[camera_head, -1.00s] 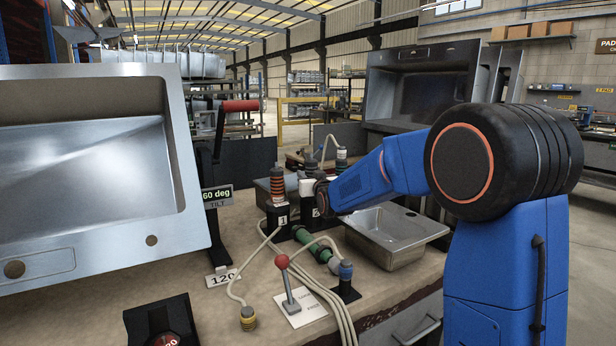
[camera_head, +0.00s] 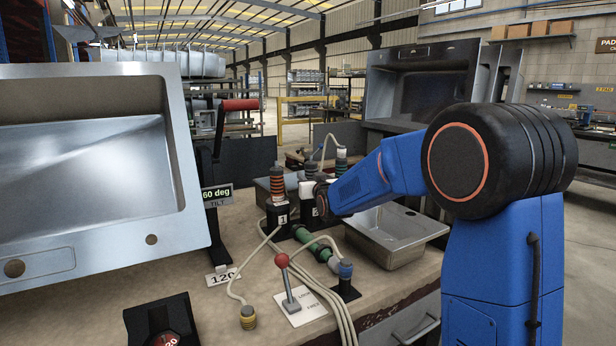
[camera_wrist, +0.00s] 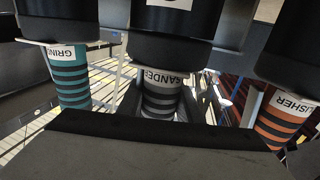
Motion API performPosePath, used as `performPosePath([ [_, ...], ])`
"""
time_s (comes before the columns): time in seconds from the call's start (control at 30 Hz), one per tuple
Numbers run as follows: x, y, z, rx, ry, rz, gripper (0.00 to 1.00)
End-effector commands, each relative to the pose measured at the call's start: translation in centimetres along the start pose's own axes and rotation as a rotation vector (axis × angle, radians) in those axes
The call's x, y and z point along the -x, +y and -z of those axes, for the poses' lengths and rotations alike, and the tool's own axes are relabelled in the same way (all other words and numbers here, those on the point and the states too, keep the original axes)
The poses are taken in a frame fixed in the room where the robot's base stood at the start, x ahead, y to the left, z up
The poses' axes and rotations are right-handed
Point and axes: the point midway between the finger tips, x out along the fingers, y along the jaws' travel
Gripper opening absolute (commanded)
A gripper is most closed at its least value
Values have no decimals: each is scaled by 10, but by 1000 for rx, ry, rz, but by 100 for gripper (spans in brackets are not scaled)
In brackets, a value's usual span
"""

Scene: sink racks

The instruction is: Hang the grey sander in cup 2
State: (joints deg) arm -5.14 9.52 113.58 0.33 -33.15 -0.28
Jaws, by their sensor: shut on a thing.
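The grey sander (camera_wrist: 162,92), with dark bands and a SANDER label, is in the middle of the wrist view. Its collar end meets the black cup 2 (camera_wrist: 170,50), and it looks in line with the cup. My gripper (camera_wrist: 160,108) is shut around the sander's handle, a dark finger on each side. How deep the sander sits in the cup is hidden. In the head view cup 2 (camera_head: 307,212) stands right of cup 1 (camera_head: 278,217), and my wrist covers most of the gripper and sander there.
The teal grinder (camera_wrist: 70,78) and the orange polisher (camera_wrist: 280,120) stand in the neighbouring cups, close on either side. A red-knobbed lever (camera_head: 283,262), loose hoses and a green tool (camera_head: 318,248) lie in front. A small steel sink (camera_head: 395,255) is at right.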

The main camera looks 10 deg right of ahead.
Motion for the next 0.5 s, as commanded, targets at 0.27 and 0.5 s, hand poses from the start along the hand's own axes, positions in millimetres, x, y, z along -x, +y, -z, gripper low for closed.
performPosePath([
  [0.27, 0, 0, 0, 0, 2, 0, 0],
  [0.5, 0, 0, -1, 0, 1, 0, 54],
])
